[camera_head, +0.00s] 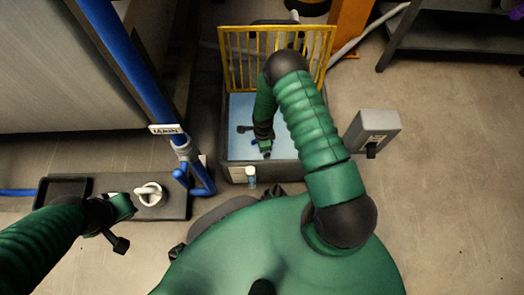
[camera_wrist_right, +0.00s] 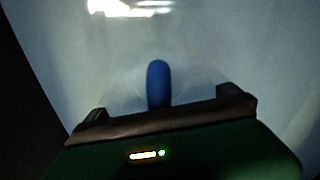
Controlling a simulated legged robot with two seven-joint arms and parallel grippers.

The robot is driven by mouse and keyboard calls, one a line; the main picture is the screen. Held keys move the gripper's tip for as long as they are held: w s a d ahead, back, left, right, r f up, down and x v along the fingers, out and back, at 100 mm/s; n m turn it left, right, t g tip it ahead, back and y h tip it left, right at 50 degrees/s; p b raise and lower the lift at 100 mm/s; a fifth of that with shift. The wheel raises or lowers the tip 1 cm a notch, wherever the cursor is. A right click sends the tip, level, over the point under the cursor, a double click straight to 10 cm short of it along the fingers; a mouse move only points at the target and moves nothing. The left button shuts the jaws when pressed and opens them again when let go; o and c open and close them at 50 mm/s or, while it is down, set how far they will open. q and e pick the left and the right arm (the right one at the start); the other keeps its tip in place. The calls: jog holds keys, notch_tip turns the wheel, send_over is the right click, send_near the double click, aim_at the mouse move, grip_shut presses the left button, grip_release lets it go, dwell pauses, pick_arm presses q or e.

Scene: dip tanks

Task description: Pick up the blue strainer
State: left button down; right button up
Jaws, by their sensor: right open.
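A blue rounded bar (camera_wrist_right: 158,80), likely the strainer's handle, stands out in the right wrist view against a pale surface. The rest of the strainer cannot be made out. My right gripper (camera_wrist_right: 163,104) is open, with the bar between its two fingers from this viewpoint; contact cannot be told. In the head view my right gripper (camera_head: 265,150) reaches down into the dark-walled tank (camera_head: 285,172), over its light blue inside, and the strainer is not distinguishable there. My left gripper (camera_head: 119,226) hangs at the lower left, away from the tank; its jaws are unclear.
A yellow barred rack (camera_head: 240,58) stands at the tank's back. A blue pipe (camera_head: 137,75) rises left of it. A dark shelf (camera_head: 178,207) holds a white ring-shaped item (camera_head: 149,194). A grey box (camera_head: 376,124) stands right of the tank.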

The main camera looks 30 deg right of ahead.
jog(key=shift+f, duration=0.2)
jog(key=c, duration=1.5)
